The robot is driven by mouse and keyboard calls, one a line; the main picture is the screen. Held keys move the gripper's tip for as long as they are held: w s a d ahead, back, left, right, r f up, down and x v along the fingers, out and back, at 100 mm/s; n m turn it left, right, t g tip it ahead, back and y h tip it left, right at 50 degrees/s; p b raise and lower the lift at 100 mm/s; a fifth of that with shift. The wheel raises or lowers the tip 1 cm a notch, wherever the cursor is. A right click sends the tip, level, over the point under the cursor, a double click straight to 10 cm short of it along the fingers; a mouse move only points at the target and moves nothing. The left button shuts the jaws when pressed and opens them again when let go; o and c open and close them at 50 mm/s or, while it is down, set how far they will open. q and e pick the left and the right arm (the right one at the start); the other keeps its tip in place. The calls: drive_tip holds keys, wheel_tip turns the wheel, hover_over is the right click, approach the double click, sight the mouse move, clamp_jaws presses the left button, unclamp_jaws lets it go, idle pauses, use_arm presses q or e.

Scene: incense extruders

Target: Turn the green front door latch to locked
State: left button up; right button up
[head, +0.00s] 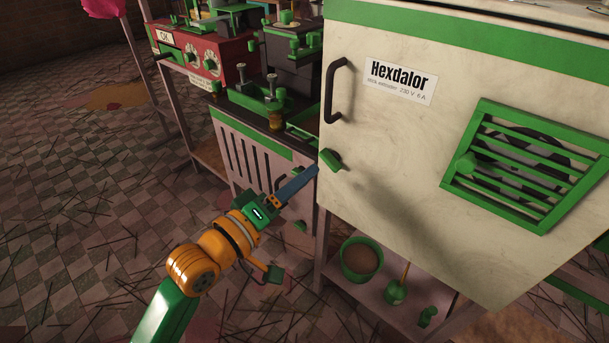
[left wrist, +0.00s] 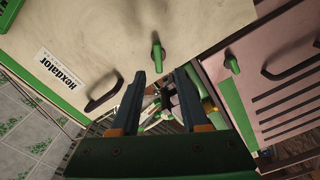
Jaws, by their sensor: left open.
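The green latch (head: 331,160) is on the left edge of the cream Hexdalor door (head: 400,170), below the black handle (head: 335,90). It slants down to the right in the head view. In the left wrist view the latch (left wrist: 157,52) stands out from the door just beyond my fingertips. My left gripper (head: 314,170) is just left of the latch and slightly below it, its blue fingers pointing at it. In the left wrist view its fingers (left wrist: 160,75) are apart with nothing gripped between them. I see no contact with the latch. My right gripper is not in view.
A second green latch (left wrist: 232,62) is on the neighbouring slatted cabinet. A green vent grille (head: 535,165) sits on the door's right. A green pot (head: 361,260) stands on the shelf below. Machines with green parts crowd the back. The tiled floor at left has scattered sticks.

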sight(325, 161)
use_arm(q)
drive_tip(key=x, duration=0.5)
drive_tip(key=shift+s+d+r+b, duration=0.1)
drive_tip(key=shift+b, duration=0.2)
drive_tip(key=shift+w+d, duration=0.3)
drive_tip(key=shift+w, duration=0.1)
clamp_jaws()
